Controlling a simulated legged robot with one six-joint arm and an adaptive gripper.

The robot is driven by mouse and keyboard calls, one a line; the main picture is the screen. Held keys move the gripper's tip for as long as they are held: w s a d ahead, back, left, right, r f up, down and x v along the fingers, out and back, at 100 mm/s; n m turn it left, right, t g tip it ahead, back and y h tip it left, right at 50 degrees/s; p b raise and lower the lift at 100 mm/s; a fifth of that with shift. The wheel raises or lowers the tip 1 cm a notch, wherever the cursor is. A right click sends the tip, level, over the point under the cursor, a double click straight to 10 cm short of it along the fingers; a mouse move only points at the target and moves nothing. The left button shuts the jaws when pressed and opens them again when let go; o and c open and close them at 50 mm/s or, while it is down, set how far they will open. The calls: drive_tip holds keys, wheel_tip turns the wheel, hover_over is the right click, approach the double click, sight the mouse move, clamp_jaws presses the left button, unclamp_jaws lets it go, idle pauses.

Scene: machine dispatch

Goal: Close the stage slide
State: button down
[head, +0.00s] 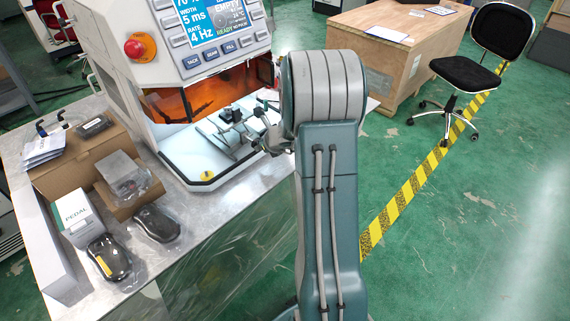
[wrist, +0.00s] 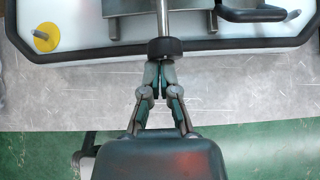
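In the head view my gripper (head: 274,143) is at the slide's right side, partly hidden by my arm.
A metal table (head: 225,195) carries the machine. A red stop button (head: 138,47) is on the machine. A wooden crate (head: 385,60) and a chair (head: 465,72) stand behind.

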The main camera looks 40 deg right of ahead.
sight(247, 138)
drive_tip(key=w, duration=0.5)
drive_tip(key=shift+a, duration=0.25)
drive_tip(key=shift+w+r, duration=0.1)
drive_tip(key=shift+w, duration=0.25)
